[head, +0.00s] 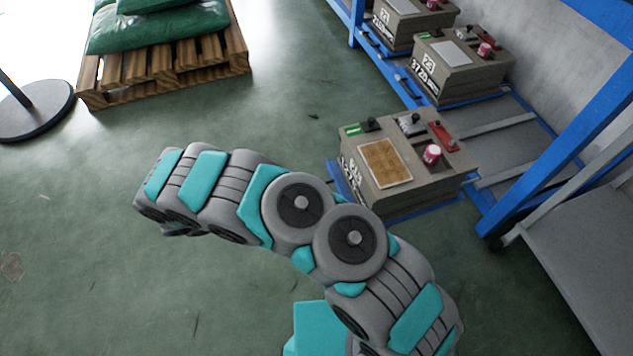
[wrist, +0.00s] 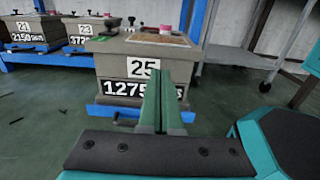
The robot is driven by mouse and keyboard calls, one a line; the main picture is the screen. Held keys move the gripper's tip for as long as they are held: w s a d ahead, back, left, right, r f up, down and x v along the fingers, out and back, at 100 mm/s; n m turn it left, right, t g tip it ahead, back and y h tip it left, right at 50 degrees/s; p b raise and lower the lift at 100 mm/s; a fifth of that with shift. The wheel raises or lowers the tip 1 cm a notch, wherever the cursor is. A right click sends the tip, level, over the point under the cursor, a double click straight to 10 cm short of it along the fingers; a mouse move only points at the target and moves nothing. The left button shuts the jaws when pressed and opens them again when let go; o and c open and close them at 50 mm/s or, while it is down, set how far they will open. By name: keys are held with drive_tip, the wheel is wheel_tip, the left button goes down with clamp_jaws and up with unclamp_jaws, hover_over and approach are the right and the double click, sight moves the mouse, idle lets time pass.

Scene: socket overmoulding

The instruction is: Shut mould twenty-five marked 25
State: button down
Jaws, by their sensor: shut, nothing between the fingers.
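Mould twenty-five (wrist: 112,68) is a grey-brown block with a white "25" plate and a "1275" plate on its front in the wrist view. In the head view mould twenty-five (head: 407,196) sits on a blue tray (head: 350,196), standing out in front of the line of the rack. A dark handle shows low on the tray front in the wrist view, left of the fingers. My gripper (wrist: 163,75) is shut and empty, its green fingers pointing at the mould front and covering part of the number plate. Whether they touch it I cannot tell. The fingers are hidden in the head view.
Moulds 23 (head: 455,78) and 21 (head: 407,26) sit farther along the blue rack. A blue post (head: 560,140) and a grey trolley (head: 580,225) stand right of mould twenty-five. A pallet with green sacks (head: 165,60) lies at upper left. The green floor (head: 90,230) at left is clear.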

sight(361, 171)
drive_tip(key=x, duration=1.2)
